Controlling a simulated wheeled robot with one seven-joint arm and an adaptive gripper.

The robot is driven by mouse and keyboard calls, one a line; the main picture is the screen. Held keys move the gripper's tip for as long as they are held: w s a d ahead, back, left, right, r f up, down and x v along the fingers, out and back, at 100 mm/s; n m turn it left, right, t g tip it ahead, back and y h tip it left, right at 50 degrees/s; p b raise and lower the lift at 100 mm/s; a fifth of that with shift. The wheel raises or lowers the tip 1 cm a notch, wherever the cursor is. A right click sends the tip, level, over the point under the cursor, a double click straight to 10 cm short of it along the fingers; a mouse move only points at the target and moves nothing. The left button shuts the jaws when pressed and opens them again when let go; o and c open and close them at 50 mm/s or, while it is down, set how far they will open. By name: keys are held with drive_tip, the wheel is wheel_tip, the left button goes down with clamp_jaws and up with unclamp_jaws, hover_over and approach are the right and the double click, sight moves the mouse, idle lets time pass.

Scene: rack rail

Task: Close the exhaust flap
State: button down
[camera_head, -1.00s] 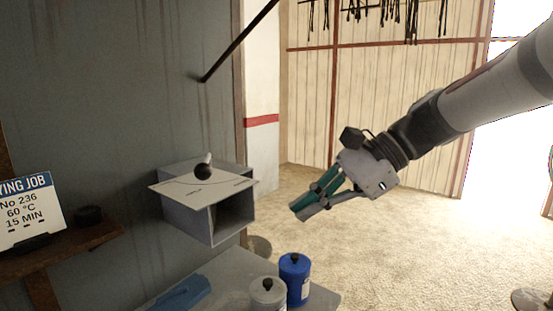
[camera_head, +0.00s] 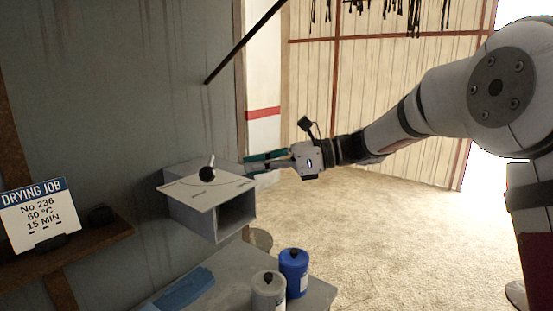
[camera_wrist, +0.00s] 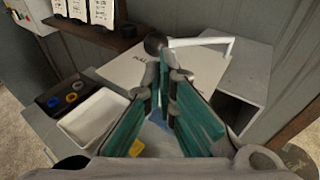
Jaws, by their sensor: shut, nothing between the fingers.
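The exhaust box (camera_head: 190,217) is a grey duct fixed to the wall, with a dark open mouth facing right and front. A pale marked plate (camera_head: 222,192) lies on its top; it also shows in the wrist view (camera_wrist: 190,70). A lever with a black ball knob (camera_head: 207,174) stands on the plate; in the wrist view the knob (camera_wrist: 155,43) is just beyond my fingertips, with a white bar beside it. My gripper (camera_head: 247,166) is shut and empty, beside the plate's right rear side in the head view. Its fingertips (camera_wrist: 166,75) appear apart from the knob. The flap itself I cannot make out.
A blue canister (camera_head: 294,274) and a grey canister (camera_head: 268,292) stand on the bench (camera_head: 228,268) below the box. A drying job sign (camera_head: 40,217) is on a shelf at left. A white tray (camera_wrist: 95,118) is in the wrist view. Open floor lies right.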

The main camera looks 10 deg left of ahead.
sight(212, 172)
drive_tip(key=shift+s+a+f+p, duration=0.1)
drive_tip(key=shift+a+f+p, duration=0.1)
drive_tip(key=shift+a, duration=0.8)
drive_tip(key=shift+a+f+p, duration=0.2)
drive_tip(key=shift+a+p, duration=0.05)
drive_tip(key=shift+a, duration=0.7)
drive_tip(key=shift+s+a+f+p, duration=0.1)
drive_tip(key=shift+a+f+p, duration=0.1)
drive_tip(key=shift+a, duration=0.8)
drive_tip(key=shift+a, duration=0.1)
drive_tip(key=shift+s+a+m+t+p, duration=0.5)
drive_tip(key=shift+a+m+t+p, duration=0.2)
drive_tip(key=shift+t, duration=0.3)
drive_tip(key=shift+s+a+p, duration=0.3)
drive_tip(key=shift+a, duration=0.3)
drive_tip(key=a, duration=0.4)
drive_tip(key=shift+s+a, duration=0.35)
drive_tip(key=shift+s, duration=0.05)
drive_tip(key=shift+r+b+x, duration=0.15)
drive_tip(key=shift+b+x, duration=0.1)
drive_tip(key=shift+x, duration=0.5)
drive_tip(key=shift+r+b+x, duration=0.15)
drive_tip(key=shift+b+x, duration=0.1)
drive_tip(key=shift+x, duration=0.55)
drive_tip(key=shift+a, duration=0.1)
